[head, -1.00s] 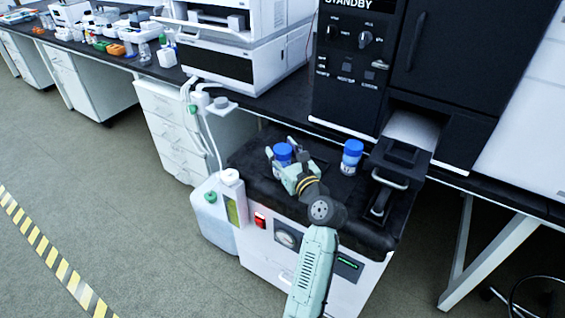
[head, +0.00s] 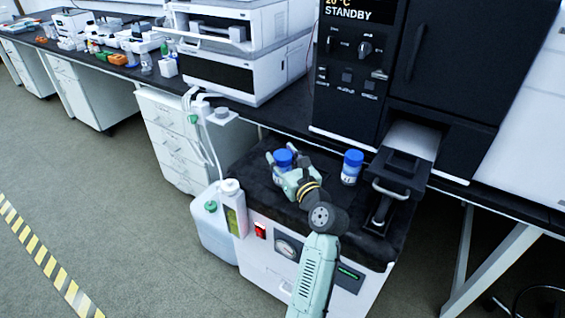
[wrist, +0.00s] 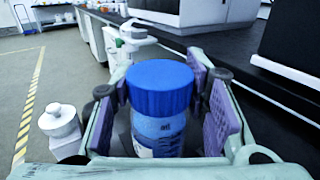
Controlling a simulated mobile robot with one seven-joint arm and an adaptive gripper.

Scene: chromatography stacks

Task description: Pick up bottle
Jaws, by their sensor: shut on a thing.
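A clear bottle with a blue cap stands upright between my gripper's fingers; its cap shows in the head view (head: 284,158) and, large, in the wrist view (wrist: 160,88). My gripper (head: 285,170) is shut on this bottle, with the purple finger pads at its sides in the wrist view. Whether its base touches the black top of the cart is hidden by my gripper. A second blue-capped bottle (head: 352,166) stands upright on the black top, a short way to the right of my gripper.
The white cart (head: 265,262) has a black top (head: 255,165). A black drawer unit with a handle (head: 392,190) juts out at the right. A large white jug (head: 212,225) and a slim white container (head: 233,205) stand at the left. A black instrument (head: 345,75) rises behind.

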